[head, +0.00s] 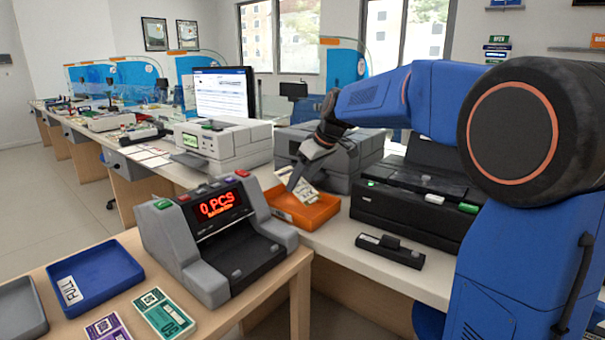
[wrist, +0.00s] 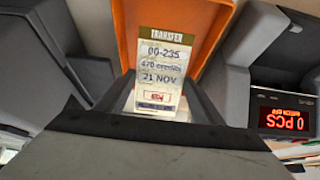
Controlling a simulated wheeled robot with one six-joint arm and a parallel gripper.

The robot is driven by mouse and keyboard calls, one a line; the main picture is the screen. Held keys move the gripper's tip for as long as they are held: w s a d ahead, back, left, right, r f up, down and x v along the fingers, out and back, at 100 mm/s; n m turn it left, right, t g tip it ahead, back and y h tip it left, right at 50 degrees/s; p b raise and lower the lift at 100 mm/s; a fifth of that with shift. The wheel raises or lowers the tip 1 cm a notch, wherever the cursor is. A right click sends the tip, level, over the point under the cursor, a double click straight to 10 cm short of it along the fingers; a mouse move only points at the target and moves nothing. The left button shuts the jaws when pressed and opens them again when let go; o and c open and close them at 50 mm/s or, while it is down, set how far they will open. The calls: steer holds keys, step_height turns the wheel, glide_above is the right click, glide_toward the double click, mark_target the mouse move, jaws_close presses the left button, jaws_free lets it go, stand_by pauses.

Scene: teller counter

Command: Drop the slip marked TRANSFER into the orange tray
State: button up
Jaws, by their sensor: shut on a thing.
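The slip marked TRANSFER (wrist: 163,75) is a cream paper with a brown header band and the date 21 NOV, in the wrist view. My gripper (head: 297,180) is shut on its lower end in the head view, where the slip (head: 306,190) also shows. The slip stands tilted in the jaws, over the orange tray (head: 318,214). The tray also shows behind the slip in the wrist view (wrist: 206,28). I cannot tell whether the slip's edge touches the tray.
A grey counting machine (head: 215,235) with a red display stands in front left of the tray. A black printer (head: 415,195) stands at the right. A blue tray (head: 95,278) and banknotes (head: 163,314) lie at the near left. A black stamp-like object (head: 390,250) lies on the counter.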

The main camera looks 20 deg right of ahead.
mark_target(302, 189)
steer(key=shift+f, duration=1.6)
steer(key=o, duration=0.9)
steer(key=shift+r, duration=3.45)
